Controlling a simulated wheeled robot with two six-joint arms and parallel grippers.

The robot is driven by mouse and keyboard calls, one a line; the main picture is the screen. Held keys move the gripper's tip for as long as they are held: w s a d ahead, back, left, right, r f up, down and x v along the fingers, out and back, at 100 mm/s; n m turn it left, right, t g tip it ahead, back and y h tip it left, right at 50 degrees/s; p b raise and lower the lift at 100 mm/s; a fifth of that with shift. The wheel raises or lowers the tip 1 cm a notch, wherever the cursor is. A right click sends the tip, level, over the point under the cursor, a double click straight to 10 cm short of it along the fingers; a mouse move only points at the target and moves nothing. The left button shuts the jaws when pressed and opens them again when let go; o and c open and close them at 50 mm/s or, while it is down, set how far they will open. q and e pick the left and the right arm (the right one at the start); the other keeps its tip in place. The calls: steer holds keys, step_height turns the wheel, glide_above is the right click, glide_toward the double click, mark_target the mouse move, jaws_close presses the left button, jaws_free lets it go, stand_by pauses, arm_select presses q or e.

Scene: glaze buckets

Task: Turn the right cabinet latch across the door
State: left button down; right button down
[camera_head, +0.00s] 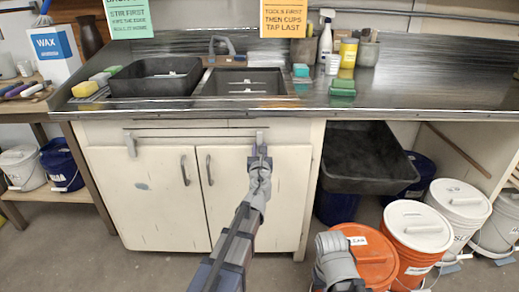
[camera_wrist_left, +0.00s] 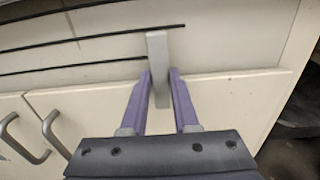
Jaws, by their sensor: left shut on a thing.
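The right cabinet latch (camera_wrist_left: 157,45) is a grey bar that hangs upright on the cream frame, close to the top of the right door. It reaches down past the door's top edge, and its lower part lies between the purple fingers of my left gripper (camera_wrist_left: 160,105). In the head view the top of the latch (camera_head: 260,135) shows just above my left gripper (camera_head: 258,158), which is shut on it. The right door (camera_head: 285,195) and left door (camera_head: 140,200) look closed. The left latch (camera_head: 130,145) also points down. Fingers of my right gripper do not show.
Grey door handles (camera_head: 184,170) stick out near the middle. A steel counter (camera_head: 420,85) with a sink (camera_head: 243,83) overhangs above. Floor in front of the left door is clear.

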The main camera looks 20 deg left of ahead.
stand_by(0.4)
arm_select(q)
steer(key=c, duration=0.7)
jaws_free()
steer(key=shift+o, duration=0.2)
steer(key=shift+s, duration=0.1)
steer(key=v, duration=0.7)
steer(key=shift+s, duration=0.3)
steer(key=shift+d, duration=0.15)
